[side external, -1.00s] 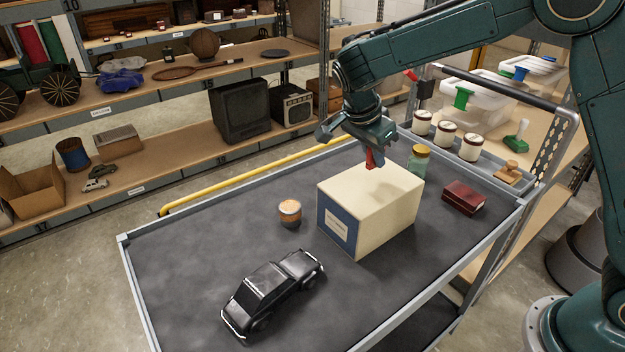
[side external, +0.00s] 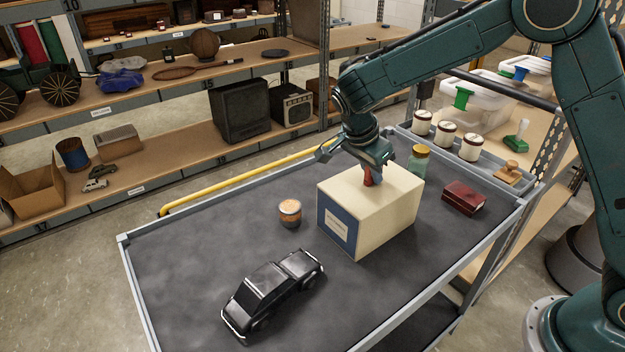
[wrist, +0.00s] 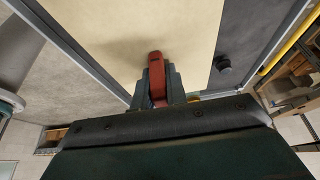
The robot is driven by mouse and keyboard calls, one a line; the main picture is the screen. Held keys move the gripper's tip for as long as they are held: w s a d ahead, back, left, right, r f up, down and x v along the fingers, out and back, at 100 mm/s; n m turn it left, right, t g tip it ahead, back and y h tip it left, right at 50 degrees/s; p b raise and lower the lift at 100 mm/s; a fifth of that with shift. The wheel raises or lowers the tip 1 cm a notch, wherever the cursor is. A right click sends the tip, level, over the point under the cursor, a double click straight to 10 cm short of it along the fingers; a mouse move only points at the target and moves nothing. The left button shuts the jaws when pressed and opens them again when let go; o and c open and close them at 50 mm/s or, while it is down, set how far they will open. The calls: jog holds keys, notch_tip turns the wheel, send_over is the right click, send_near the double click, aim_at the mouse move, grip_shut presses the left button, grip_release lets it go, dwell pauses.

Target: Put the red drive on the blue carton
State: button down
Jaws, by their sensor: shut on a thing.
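The red drive (side external: 368,180) is a small red stick held upright in my gripper (side external: 371,174). The jaws are shut on it, and the wrist view shows the drive (wrist: 156,72) between the fingers (wrist: 158,88). The carton (side external: 384,222) is a cream box with a blue end face bearing a pale label. Its cream top (wrist: 120,25) fills much of the wrist view. The drive is over the carton's top, towards the far side, with its lower end at or very near the surface. I cannot tell whether it touches.
A jar with a yellow lid (side external: 419,158) stands close behind the carton. A dark red box (side external: 464,197) lies to its right. A small lidded jar (side external: 290,213) and a black model car (side external: 271,290) are left. The cart top (side external: 190,240) is clear at far left.

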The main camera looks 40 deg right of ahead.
jog(key=c, duration=1.4)
grip_release()
jog(key=v, duration=1.2)
jog(key=shift+r, duration=0.15)
